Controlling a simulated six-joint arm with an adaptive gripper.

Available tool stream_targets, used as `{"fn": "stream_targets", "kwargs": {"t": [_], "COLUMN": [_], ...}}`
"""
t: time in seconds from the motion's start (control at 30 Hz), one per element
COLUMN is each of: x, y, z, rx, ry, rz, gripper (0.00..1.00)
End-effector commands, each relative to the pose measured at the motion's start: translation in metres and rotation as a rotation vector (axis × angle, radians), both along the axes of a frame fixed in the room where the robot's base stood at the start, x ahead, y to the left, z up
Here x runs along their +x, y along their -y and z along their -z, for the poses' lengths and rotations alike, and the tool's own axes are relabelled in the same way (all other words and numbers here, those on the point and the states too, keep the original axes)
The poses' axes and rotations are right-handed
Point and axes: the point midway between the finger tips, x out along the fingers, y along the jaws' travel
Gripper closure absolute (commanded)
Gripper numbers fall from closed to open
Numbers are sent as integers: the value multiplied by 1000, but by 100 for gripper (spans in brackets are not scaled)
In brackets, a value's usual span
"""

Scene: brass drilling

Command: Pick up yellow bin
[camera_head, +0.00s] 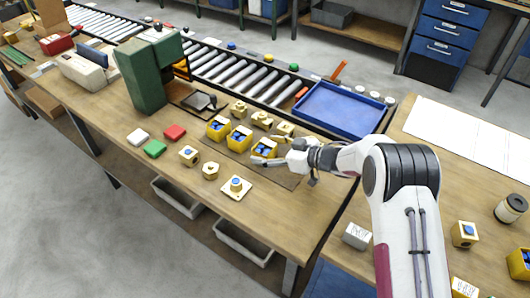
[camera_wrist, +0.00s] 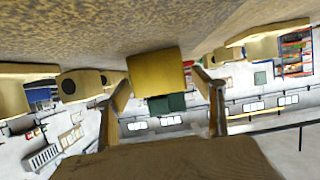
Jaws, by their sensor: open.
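Three yellow bins with blue pieces inside stand in a row on the wooden table in the head view: a left one (camera_head: 219,127), a middle one (camera_head: 239,138) and a right one (camera_head: 265,147). My gripper (camera_head: 263,160) is at the right bin, low over the table, pointing left. In the wrist view, which looks upside down, a yellow bin face (camera_wrist: 155,73) shows ahead between the two spread fingers of my gripper (camera_wrist: 162,84). The fingers are open, one on each side of it. I cannot tell whether they touch it.
Brass parts stand close by, including a hexagonal one (camera_head: 210,171) and one on a plate (camera_head: 236,187). A blue tray (camera_head: 340,108) and a roller conveyor (camera_head: 240,77) lie behind. A green machine (camera_head: 143,78) stands left. The table's front edge is near.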

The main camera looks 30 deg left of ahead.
Motion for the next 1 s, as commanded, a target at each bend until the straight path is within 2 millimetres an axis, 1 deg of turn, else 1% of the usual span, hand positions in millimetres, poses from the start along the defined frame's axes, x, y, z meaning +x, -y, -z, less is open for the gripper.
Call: {"fn": "stream_targets", "kwargs": {"t": [0.1, 0.2, 0.7, 0.73, 0.77, 0.8, 0.87, 0.9, 1.0], "x": [-1, 0, 0, 0, 0, 0, 0, 0, 0], "y": [-8, -12, -12, -11, -12, -11, -11, -11, -12], "z": [4, 5, 5, 5, 5, 5, 5, 5, 5], "rx": [0, 1, 0, 0, 0, 0, 0, 0, 0], "ry": [-1, -1, -1, -1, -1, -1, -1, -1, 0], "rz": [-1, 0, 0, 0, 0, 0, 0, 0, 0], "gripper": [32, 32, 32, 37, 45, 55, 71, 75, 75]}}
